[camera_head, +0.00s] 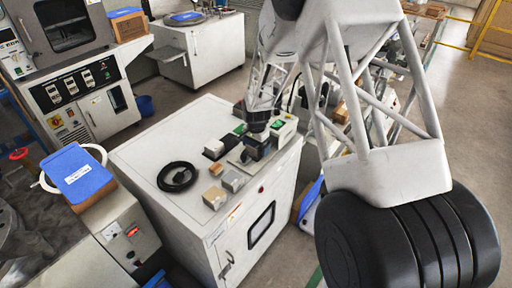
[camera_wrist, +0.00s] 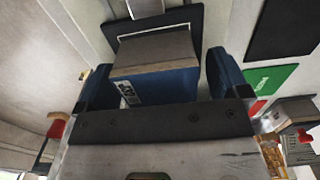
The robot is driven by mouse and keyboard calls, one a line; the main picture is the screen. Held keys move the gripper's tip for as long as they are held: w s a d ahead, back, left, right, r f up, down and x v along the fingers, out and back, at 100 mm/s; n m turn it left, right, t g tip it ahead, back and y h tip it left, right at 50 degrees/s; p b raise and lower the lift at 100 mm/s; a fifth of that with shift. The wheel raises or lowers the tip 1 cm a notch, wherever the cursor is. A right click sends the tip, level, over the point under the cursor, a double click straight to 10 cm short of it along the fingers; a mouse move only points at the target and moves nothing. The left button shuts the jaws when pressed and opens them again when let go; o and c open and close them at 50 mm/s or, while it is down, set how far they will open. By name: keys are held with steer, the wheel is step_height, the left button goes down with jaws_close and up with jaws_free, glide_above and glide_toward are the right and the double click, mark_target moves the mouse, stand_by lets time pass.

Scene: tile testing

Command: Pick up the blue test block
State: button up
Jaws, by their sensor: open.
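The blue test block (camera_wrist: 160,86) shows in the wrist view, with a blue face, a white printed label and a grey upper part edged in tan. My gripper (camera_wrist: 165,80) is open, with one dark blue finger on each side of the block. A gap shows on the right; on the left I cannot tell whether the finger touches. In the head view my gripper (camera_head: 254,152) is low over the right part of the white cabinet top (camera_head: 165,140). The block cannot be made out clearly there.
Several small blocks (camera_head: 215,197) stand left of and in front of my gripper. A coiled black cable (camera_head: 177,177) lies farther left. A device with a green display (camera_head: 278,125) is close on the right. The cabinet's back left top is clear.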

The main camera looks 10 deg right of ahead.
stand_by(0.3)
steer(key=c, duration=1.2)
steer(key=shift+c, duration=0.2)
steer(key=shift+r, duration=0.15)
steer(key=shift+r, duration=1.35)
steer(key=shift+s+r, duration=0.15)
steer(key=shift+r, duration=0.2)
steer(key=s+d+r, duration=0.1)
steer(key=s, duration=1.4)
steer(key=shift+s+d+r, duration=0.15)
steer(key=shift+s+d, duration=0.05)
steer(key=shift+s, duration=0.1)
steer(key=shift+w, duration=0.1)
